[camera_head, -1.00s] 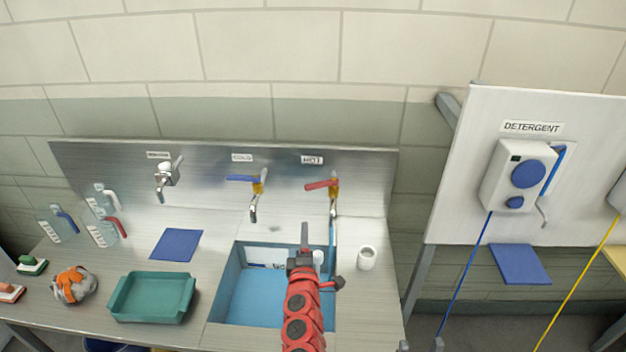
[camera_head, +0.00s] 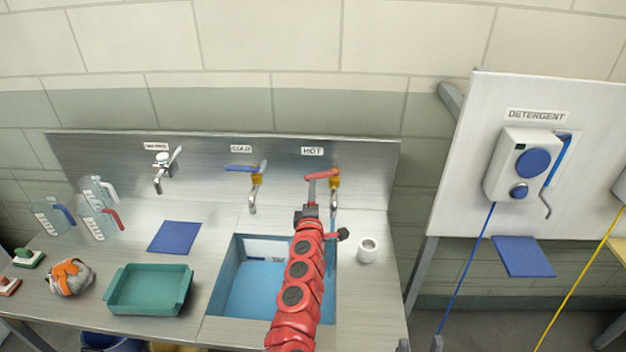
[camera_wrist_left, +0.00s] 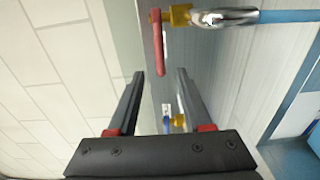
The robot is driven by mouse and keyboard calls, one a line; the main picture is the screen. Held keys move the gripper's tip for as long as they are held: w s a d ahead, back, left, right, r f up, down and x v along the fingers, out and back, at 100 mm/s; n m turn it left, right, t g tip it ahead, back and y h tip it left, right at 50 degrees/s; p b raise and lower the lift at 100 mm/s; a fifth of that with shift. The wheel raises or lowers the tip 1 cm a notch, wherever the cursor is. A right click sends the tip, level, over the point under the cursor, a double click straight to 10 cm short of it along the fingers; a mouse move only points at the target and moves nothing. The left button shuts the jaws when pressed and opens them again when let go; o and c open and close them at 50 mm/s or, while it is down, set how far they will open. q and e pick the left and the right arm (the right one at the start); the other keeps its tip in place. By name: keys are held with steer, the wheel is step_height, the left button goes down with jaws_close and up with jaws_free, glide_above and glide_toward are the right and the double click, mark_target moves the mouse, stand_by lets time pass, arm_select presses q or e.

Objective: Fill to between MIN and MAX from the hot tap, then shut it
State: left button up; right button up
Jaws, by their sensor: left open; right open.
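The hot tap (camera_head: 334,195) stands under the HOT label, with a red lever (camera_head: 320,174) pointing left. A blue stream (camera_head: 332,228) runs from its spout into the sink (camera_head: 222,285). The sink holds blue water (camera_head: 255,290); a white marked panel (camera_head: 264,250) shows on its back wall, but I cannot read the level against it. My left gripper (camera_head: 311,190) is open and empty, just below the red lever. In the left wrist view its fingers (camera_wrist_left: 160,75) point at the lever (camera_wrist_left: 158,42), which lines up with the gap. My right gripper is not in view.
The cold tap (camera_head: 254,190) with a blue lever and another tap (camera_head: 162,175) stand left. A white cup (camera_head: 367,252) sits right of the sink. A green tray (camera_head: 150,290), blue mat (camera_head: 175,237) and jugs (camera_head: 98,205) are on the left counter. A detergent dispenser (camera_head: 520,165) hangs right.

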mark_target(313, 175)
arm_select(q)
steer(key=shift+w+b, duration=1.3)
steer(key=shift+w, duration=2.75)
jaws_close()
